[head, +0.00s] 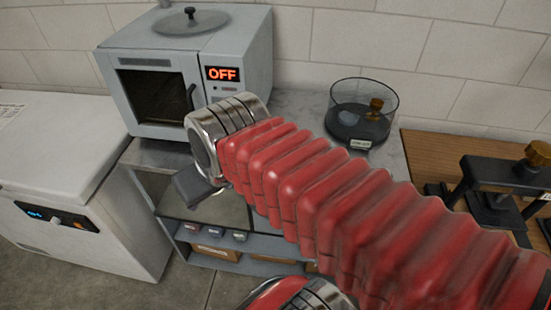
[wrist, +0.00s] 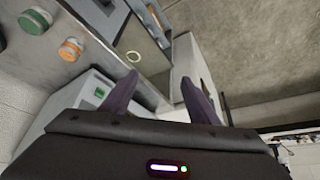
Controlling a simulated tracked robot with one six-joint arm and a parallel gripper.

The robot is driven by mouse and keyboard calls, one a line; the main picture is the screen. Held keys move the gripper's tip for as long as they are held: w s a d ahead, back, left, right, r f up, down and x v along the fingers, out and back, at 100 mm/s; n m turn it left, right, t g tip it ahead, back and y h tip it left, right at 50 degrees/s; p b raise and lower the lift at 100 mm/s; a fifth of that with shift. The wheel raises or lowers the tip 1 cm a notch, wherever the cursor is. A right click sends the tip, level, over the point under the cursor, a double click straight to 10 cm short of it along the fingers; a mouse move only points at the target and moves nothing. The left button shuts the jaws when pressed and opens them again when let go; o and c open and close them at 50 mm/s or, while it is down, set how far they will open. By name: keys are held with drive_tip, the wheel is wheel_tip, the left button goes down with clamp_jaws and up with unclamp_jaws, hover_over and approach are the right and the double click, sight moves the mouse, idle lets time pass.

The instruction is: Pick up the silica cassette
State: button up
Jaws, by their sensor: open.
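I cannot single out the silica cassette with certainty in either view. In the wrist view, a round green-topped piece (wrist: 35,22) and a round orange-topped piece (wrist: 70,48) sit on a grey surface, left of my gripper (wrist: 160,88). A small cream ring (wrist: 134,58) shows just beyond the fingertips. My gripper is open, with nothing visible between its two dark fingers. In the head view, my arm reaches left over the bench, and the gripper is mostly hidden behind it.
A grey oven (head: 150,55) reading OFF stands at the back. A clear round vessel (head: 350,118) stands right of it. A white chest (head: 60,150) is at left. Small labelled containers (head: 214,232) sit on a lower shelf. A black press (head: 495,172) stands at right.

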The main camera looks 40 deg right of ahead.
drive_tip(key=shift+o, duration=0.8)
drive_tip(key=w+d+m+h, duration=0.1)
drive_tip(key=w+d, duration=0.3)
drive_tip(key=d, duration=0.6)
drive_tip(key=shift+w+d+r+m+g, duration=0.15)
drive_tip(key=shift+d+m+g, duration=0.25)
drive_tip(key=shift+m, duration=0.3)
drive_tip(key=d+f+m, duration=0.1)
drive_tip(key=d+m, duration=0.1)
drive_tip(key=d, duration=1)
drive_tip(key=shift+w+d+g+h, duration=0.2)
drive_tip(key=shift+w+g+h, duration=0.05)
drive_tip(key=shift+g+h, duration=0.05)
drive_tip(key=shift+f, duration=0.2)
drive_tip(key=x, duration=0.8)
drive_tip(key=shift+w+f, duration=0.1)
drive_tip(key=shift+f, duration=0.15)
drive_tip(key=shift+s+x, duration=0.1)
drive_tip(key=shift+x, duration=1.2)
drive_tip(key=shift+s+x, duration=0.15)
drive_tip(key=shift+x, duration=1.1)
drive_tip(key=shift+d, duration=0.2)
